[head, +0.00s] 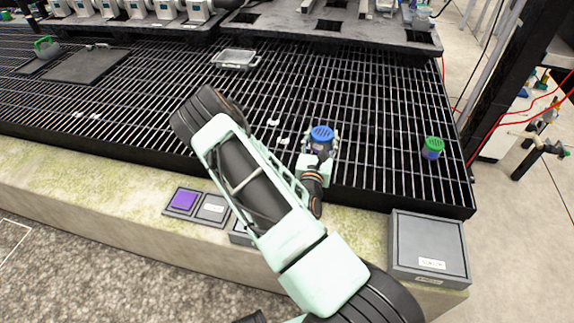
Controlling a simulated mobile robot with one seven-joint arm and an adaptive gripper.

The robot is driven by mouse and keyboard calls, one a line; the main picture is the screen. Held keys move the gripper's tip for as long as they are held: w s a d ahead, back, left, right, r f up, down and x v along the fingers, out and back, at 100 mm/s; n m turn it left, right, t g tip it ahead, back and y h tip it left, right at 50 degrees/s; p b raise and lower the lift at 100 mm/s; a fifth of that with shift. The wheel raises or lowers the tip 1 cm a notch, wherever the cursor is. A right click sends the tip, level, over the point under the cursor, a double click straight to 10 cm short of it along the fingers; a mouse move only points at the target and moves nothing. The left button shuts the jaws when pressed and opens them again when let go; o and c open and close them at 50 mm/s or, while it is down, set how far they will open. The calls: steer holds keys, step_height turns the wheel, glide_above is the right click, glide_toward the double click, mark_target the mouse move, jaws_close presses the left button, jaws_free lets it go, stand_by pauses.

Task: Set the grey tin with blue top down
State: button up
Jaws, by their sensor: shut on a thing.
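The grey tin with the blue top (321,136) is in the head view, right of the middle, over the dark metal grating (375,150). Its round blue top faces up and looks about upright. My gripper (321,146) is shut on the tin from the near side, and the wrist hides most of its grey body. I cannot tell whether the tin's base touches the grating or hangs above it.
A similar tin with a green top (433,148) stands on the grating to the right. A grey labelled box (429,247) sits on the ledge at right. Small pads, one purple (184,199), lie on the ledge. A clear tray (236,60) is farther back. Grating around the held tin is mostly clear.

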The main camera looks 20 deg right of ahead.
steer(key=w+a+f+b, duration=0.1)
steer(key=a+f, duration=0.1)
steer(key=a, duration=0.1)
steer(key=w+a+f+b, duration=0.1)
steer(key=w+a+f, duration=0.1)
steer(key=a+f, duration=0.1)
steer(key=w+a+f+b, duration=0.1)
steer(key=w+a+f, duration=0.1)
steer(key=f, duration=0.1)
steer(key=shift+w+a+b, duration=0.25)
steer(key=shift+a+b, duration=0.1)
steer(key=shift+a, duration=0.05)
steer(key=shift+w+a+f+b, duration=0.15)
steer(key=shift+f+b, duration=0.2)
steer(key=shift+f, duration=0.55)
steer(key=shift+a+f+b, duration=0.15)
steer(key=shift+f+b, duration=0.15)
steer(key=shift+f, duration=0.6)
steer(key=shift+f, duration=0.2)
steer(key=o, duration=1.2)
steer(key=shift+r, duration=0.15)
